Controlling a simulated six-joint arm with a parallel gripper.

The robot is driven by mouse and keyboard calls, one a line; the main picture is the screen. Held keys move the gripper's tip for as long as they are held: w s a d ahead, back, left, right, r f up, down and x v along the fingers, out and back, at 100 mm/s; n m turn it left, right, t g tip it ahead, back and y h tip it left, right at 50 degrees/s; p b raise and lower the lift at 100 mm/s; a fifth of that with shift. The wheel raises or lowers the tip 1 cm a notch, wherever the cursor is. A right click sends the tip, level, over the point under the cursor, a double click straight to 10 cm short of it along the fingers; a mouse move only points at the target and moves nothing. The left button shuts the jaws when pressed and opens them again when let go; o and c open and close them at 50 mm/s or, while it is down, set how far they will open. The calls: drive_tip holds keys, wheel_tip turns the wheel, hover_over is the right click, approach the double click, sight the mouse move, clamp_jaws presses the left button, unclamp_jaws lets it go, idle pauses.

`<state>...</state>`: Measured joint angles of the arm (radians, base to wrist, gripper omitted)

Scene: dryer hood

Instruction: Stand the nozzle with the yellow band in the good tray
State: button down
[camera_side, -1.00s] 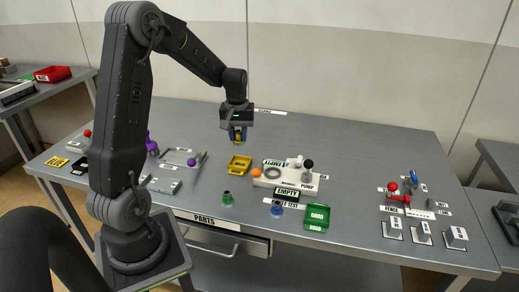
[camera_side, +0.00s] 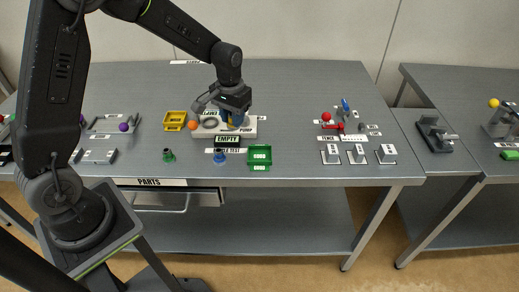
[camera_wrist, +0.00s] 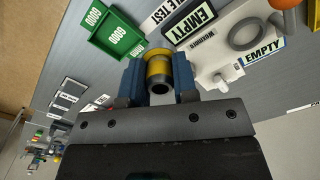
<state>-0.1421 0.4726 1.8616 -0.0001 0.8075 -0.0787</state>
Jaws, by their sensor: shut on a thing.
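My gripper (camera_wrist: 160,80) is shut on the nozzle with the yellow band (camera_wrist: 158,66), held between two blue fingers with its dark open end facing the wrist camera. In the side view my gripper (camera_side: 235,119) is over the pump unit, and the nozzle is mostly hidden there. The good tray (camera_side: 260,165) is a green tray marked GOOD near the table's front edge, to the right of and nearer than my gripper. It also shows in the wrist view (camera_wrist: 112,36), beyond the fingers to the upper left, and looks empty.
The white pump unit (camera_side: 247,132) lies beneath my gripper. A yellow tray (camera_side: 175,119) and an orange ball (camera_side: 193,125) are to its left. A green nozzle (camera_side: 168,156) and a blue nozzle (camera_side: 219,158) stand in front. Grey blocks (camera_side: 357,155) and a red-topped fixture (camera_side: 333,124) stand right.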

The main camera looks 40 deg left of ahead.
hover_over(259, 156)
wheel_tip(259, 156, down, 5)
drive_tip(key=shift+d+r, duration=0.1)
drive_tip(key=shift+d, duration=0.05)
drive_tip(key=shift+f, duration=1.95)
drive_tip(key=shift+f, duration=0.1)
drive_tip(key=c, duration=0.9)
unclamp_jaws()
drive_tip(key=s+r+t, duration=0.1)
drive_tip(key=s+r, duration=0.2)
drive_tip(key=r, duration=0.7)
drive_tip(key=s+r+t, duration=0.1)
drive_tip(key=s+r, duration=0.2)
drive_tip(key=r, duration=0.7)
drive_tip(key=s+r+m+t, duration=0.1)
drive_tip(key=s+r, duration=0.1)
drive_tip(key=s, duration=0.4)
drive_tip(key=s+a+r+t, duration=0.1)
drive_tip(key=s+r, duration=0.1)
drive_tip(key=s, duration=0.4)
drive_tip(key=s+r+m+t, duration=0.1)
drive_tip(key=s+r, duration=0.1)
drive_tip(key=s, duration=0.5)
drive_tip(key=shift+s+a+r+m+t, duration=0.1)
drive_tip(key=shift+a+m+t, duration=0.05)
drive_tip(key=shift+m+t, duration=0.15)
